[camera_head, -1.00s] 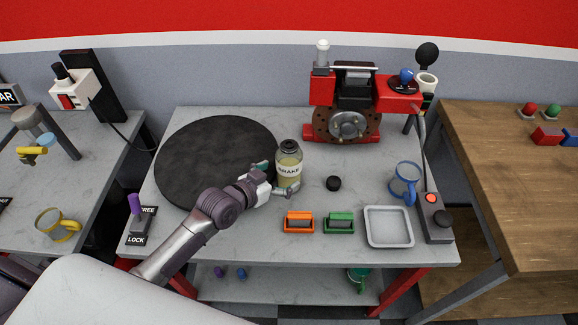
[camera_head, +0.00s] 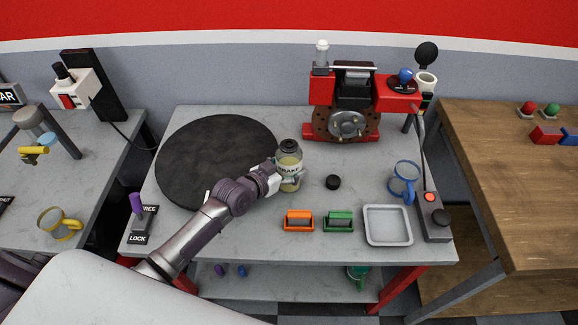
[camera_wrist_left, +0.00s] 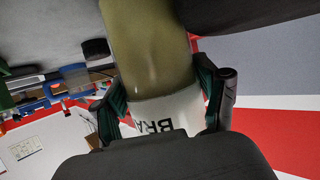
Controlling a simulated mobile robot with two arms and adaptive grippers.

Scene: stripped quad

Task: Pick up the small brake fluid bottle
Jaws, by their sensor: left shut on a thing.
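The small brake fluid bottle (camera_head: 289,160) is a pale yellow bottle with a dark cap and a white label. It stands upright on the grey table, right of the round black mat. My left gripper (camera_head: 284,182) reaches it from the left and is shut around its body. In the left wrist view the bottle (camera_wrist_left: 150,55) fills the middle, and the gripper (camera_wrist_left: 165,105) has a finger on each side of its label. Whether the bottle's base touches the table is hard to tell. My right gripper is not in view.
A black cap (camera_head: 333,182) lies right of the bottle. Orange (camera_head: 299,221) and green (camera_head: 338,222) blocks and a grey tray (camera_head: 388,225) are in front. A blue mug (camera_head: 404,180) stands at right. A red brake rig (camera_head: 348,105) stands behind. The round black mat (camera_head: 215,155) is empty.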

